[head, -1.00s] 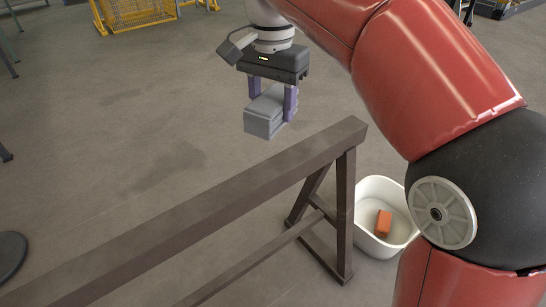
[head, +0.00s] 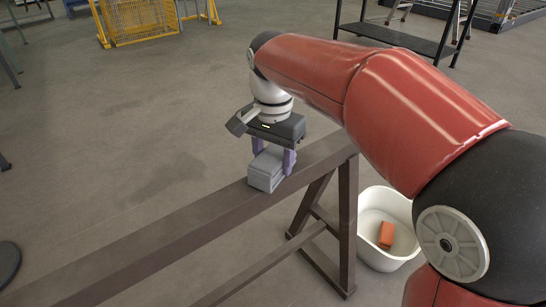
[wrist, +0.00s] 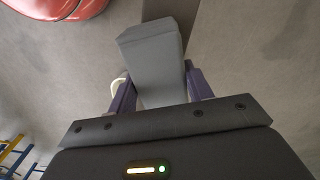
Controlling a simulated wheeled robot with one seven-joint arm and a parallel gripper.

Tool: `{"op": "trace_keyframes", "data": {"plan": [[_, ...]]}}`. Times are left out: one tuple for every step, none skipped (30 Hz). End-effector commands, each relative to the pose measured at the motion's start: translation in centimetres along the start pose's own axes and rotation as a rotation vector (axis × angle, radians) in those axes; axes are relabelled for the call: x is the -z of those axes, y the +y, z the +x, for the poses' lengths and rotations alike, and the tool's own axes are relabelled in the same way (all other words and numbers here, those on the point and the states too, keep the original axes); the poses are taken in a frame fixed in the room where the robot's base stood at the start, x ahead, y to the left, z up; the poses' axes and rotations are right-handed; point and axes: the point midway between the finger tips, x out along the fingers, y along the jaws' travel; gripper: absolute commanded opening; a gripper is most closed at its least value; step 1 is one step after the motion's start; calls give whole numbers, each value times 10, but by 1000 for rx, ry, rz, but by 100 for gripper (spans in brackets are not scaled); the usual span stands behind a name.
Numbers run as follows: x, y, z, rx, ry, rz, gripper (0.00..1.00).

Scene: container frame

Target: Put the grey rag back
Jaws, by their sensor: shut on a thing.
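The grey rag (head: 265,171) is a folded, block-shaped bundle. My gripper (head: 273,160) is shut on it, with purple fingers on either side. In the head view the rag is at the top of a brown beam (head: 205,205), near its right end. I cannot tell whether it touches the beam. In the wrist view the rag (wrist: 152,60) sticks out beyond the fingers (wrist: 158,92), and a strip of the brown beam (wrist: 185,12) shows behind it.
A white tub (head: 372,250) with an orange block (head: 386,234) in it stands on the floor right of the beam's leg (head: 347,220). A dark shelf frame (head: 400,38) is at the back right. Yellow fencing (head: 140,20) is at the back left. The floor left of the beam is mostly clear.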

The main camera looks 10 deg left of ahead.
Motion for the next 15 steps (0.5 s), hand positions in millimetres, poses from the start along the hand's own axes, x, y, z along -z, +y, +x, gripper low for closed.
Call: {"op": "trace_keyframes", "data": {"plan": [[0, 0, 0, 0, 0, 0, 29], [0, 0, 1, 0, 0, 0, 29], [0, 0, 2, 0, 0, 0, 29], [0, 0, 3, 0, 0, 0, 29], [0, 0, 3, -1, 0, 0, 52], [0, 0, 3, 0, 0, 0, 57], [0, 0, 3, 0, 0, 0, 61], [0, 0, 3, 0, 0, 0, 65], [0, 0, 3, -1, 0, 0, 70], [0, 0, 3, -1, 0, 0, 72], [0, 0, 3, -1, 0, 0, 72], [0, 0, 3, 0, 0, 0, 72], [0, 0, 3, 0, 0, 0, 72], [0, 0, 3, 0, 0, 0, 72], [0, 0, 3, 0, 0, 0, 72]]}}
